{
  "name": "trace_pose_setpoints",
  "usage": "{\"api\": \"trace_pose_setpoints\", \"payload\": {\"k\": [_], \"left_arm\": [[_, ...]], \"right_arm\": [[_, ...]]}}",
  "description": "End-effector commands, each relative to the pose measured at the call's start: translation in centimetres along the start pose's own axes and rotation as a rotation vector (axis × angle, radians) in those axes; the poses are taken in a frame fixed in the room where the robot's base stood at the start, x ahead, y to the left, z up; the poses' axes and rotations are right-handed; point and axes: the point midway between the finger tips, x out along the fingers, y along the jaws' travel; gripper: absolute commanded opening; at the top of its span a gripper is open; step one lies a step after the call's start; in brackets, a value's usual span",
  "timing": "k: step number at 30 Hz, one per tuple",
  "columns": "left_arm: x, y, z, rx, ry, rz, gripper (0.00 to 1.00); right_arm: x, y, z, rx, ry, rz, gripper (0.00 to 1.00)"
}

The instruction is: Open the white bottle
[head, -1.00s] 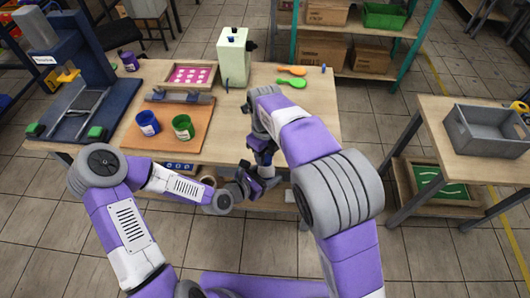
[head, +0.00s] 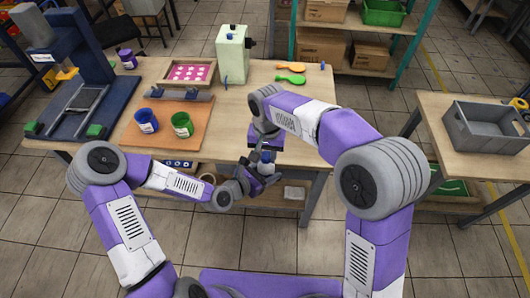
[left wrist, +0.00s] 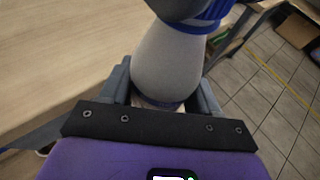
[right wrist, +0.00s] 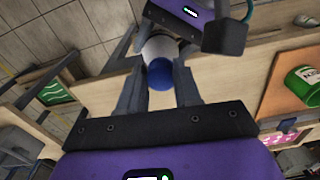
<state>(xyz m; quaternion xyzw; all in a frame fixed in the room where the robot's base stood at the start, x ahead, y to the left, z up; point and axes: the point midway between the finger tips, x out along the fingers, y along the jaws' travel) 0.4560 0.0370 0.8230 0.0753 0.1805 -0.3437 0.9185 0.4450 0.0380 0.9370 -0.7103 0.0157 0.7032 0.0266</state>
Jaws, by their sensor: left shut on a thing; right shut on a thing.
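The white bottle (left wrist: 166,62) stands between the fingers of my left gripper (left wrist: 163,92), which is shut on its body. Its upper part is blue in the left wrist view. In the right wrist view the blue cap (right wrist: 160,75) points toward my right gripper (right wrist: 158,84), whose fingers are shut on it, one on each side. In the head view my left gripper (head: 262,178) is below my right gripper (head: 262,142), close together at the table's front edge. The bottle is mostly hidden there. Whether the cap has turned or come loose cannot be told.
Green and orange paddles (head: 290,79) lie at the back. A grey crate (head: 490,133) stands on the right table.

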Motion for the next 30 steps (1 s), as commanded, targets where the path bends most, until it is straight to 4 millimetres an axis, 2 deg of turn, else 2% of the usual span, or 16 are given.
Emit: {"api": "trace_pose_setpoints", "payload": {"k": [1,14,30], "left_arm": [[0.0,0.6,0.1,-0.007,-0.003,0.016,0.0],[0.0,0.6,0.0,-0.008,-0.001,0.016,0.0],[-0.1,0.2,-0.1,-0.004,0.0,0.007,0.0]], "right_arm": [[0.2,0.4,0.2,-0.094,-0.013,0.006,0.0],[0.1,1.0,-0.8,-0.997,-0.012,0.004,0.0],[0.0,0.7,-1.9,-2.122,-0.007,-0.001,0.0]]}}
